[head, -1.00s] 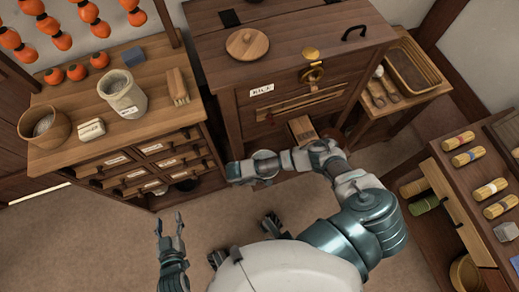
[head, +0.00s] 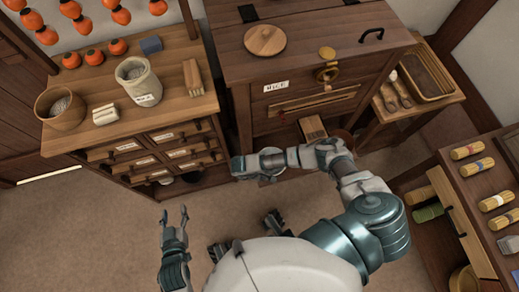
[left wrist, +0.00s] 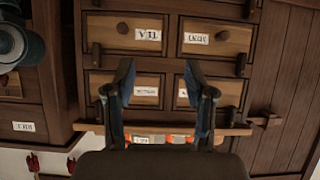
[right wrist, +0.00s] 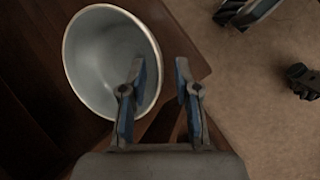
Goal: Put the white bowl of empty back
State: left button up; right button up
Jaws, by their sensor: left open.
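The white bowl (right wrist: 105,65) shows in the right wrist view, with its empty pale inside facing the camera, close to a dark wooden edge. My right gripper (right wrist: 160,85) is open. One finger overlaps the bowl's inside and the other is past its rim, with the rim between them in the picture. I cannot tell whether they touch it. In the head view my right gripper (head: 238,167) is low between the drawer cabinet and the rice bin; the bowl cannot be made out clearly there. My left gripper (head: 174,225) is open and empty above the floor; its fingers (left wrist: 160,85) face labelled drawers.
The drawer cabinet (head: 165,155) carries a brown bowl, a pale jar (head: 138,82) and small blocks. The rice bin (head: 310,65) stands right of it. A side table with a tray (head: 427,72) and a rack of rolls (head: 472,165) are at the right. Floor is free in front.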

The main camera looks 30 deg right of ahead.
pick_arm(q)
jog(key=s+a+f+g+y+p, duration=0.1)
jog(key=s+a+f+g+p, duration=0.1)
jog(key=s, duration=0.4)
jog(key=shift+f+g, duration=0.8)
jog(key=shift+g, duration=0.4)
pick_arm(e)
jog(key=v, duration=1)
jog(key=shift+r, duration=0.3)
pick_arm(q)
jog(key=shift+w, duration=0.1)
